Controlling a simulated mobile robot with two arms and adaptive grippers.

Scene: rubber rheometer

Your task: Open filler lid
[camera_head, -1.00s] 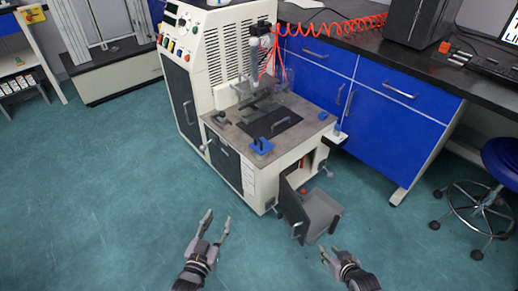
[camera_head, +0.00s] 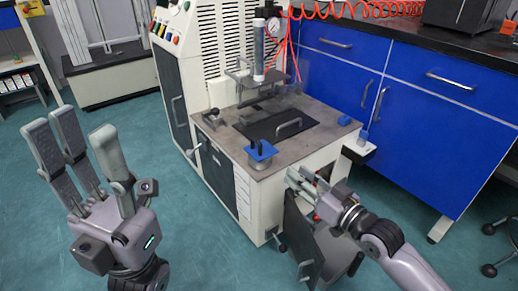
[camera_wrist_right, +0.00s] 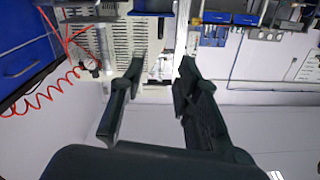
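The rheometer (camera_head: 228,152) stands in the middle of the head view, with a low compartment at its front right corner. The compartment's grey door (camera_head: 298,250) hangs open. A small red part (camera_head: 316,217) shows beneath my right gripper. I cannot make out the filler lid for certain; my right gripper and forearm cover most of the opening. My right gripper (camera_head: 304,180) is at the compartment opening, its fingers apart; the right wrist view shows an empty gap between them (camera_wrist_right: 163,68). My left gripper (camera_head: 85,140) is raised at the left, open and empty, away from the machine.
A blue-topped clamp (camera_head: 261,153) and a handled black plate (camera_head: 277,127) are on the machine's top. Blue cabinets (camera_head: 450,130) stand close at the right. A stool base (camera_head: 490,268) is at the lower right. Floor at the left is clear.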

